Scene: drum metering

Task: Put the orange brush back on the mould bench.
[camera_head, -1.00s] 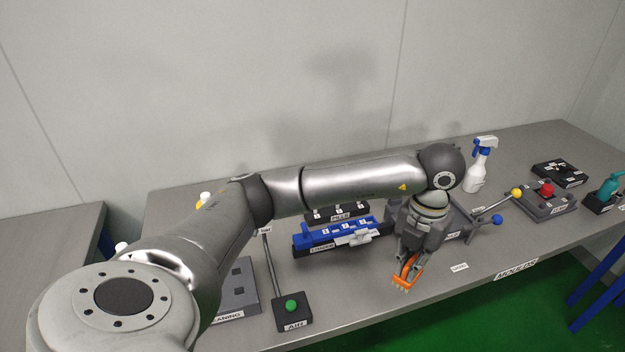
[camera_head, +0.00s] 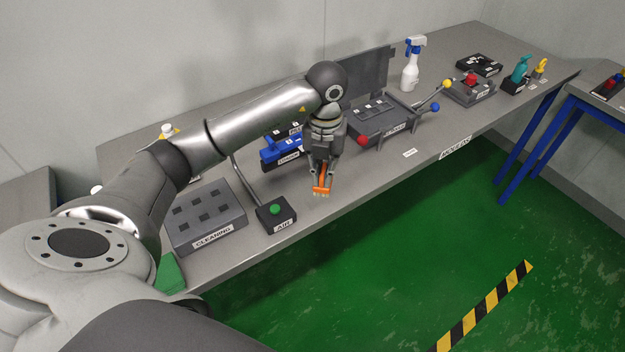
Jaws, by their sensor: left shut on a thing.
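The orange brush (camera_head: 322,181) is in my left gripper (camera_head: 322,175) in the head view. The gripper points down and is shut on the brush, above the front part of the grey mould bench (camera_head: 370,182). I cannot tell whether the brush touches the bench top. The bench's front edge carries a label that seems to read MOULDING. My right gripper is not in view.
The green-button AIR box (camera_head: 276,212) and grey CLEANING block (camera_head: 208,216) stand left of the gripper. A blue holder (camera_head: 281,150) is behind it. An open grey mould unit (camera_head: 385,122) and white spray bottle (camera_head: 412,66) are to the right. Bare bench lies around the label.

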